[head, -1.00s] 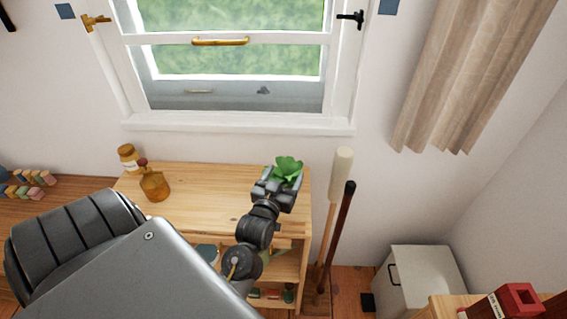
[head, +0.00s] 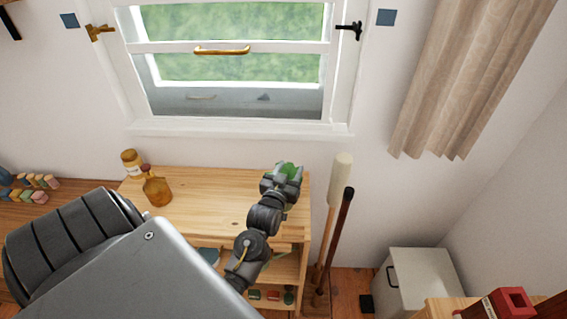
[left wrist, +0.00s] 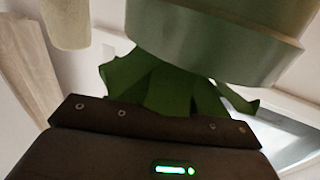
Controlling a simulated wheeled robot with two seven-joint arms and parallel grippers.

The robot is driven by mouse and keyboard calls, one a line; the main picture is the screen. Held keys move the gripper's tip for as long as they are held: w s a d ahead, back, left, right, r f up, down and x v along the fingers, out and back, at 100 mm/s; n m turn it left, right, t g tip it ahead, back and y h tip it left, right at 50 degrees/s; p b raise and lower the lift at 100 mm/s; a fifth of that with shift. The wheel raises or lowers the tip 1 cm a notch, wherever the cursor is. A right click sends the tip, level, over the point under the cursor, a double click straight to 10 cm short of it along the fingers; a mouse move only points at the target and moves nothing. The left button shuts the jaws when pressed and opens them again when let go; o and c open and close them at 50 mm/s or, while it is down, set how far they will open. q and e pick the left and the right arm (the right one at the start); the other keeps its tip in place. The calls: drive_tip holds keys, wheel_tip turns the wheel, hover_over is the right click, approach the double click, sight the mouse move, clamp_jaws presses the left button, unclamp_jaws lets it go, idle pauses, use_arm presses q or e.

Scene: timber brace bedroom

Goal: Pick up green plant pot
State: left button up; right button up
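The green plant pot (left wrist: 215,38) is large and close in the left wrist view, a grey-green pot with a rim. Dark green leaves (left wrist: 170,85) show between it and my gripper body. In the head view only a patch of green plant (head: 288,170) shows, at the right end of the wooden shelf's top. My left gripper (head: 281,178) is there, its dark fingers around or over the green. The fingers hide most of the pot, and I cannot tell whether they press on it. My right gripper is not in view.
The wooden shelf unit (head: 215,205) stands below the window (head: 235,70). A brown bottle (head: 156,190) and a jar (head: 132,162) stand at its left end. A mallet (head: 338,190) and a dark pole (head: 340,220) lean by its right side. The shelf top's middle is clear.

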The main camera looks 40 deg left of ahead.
use_arm(q)
clamp_jaws()
drive_tip(key=shift+r, duration=0.2)
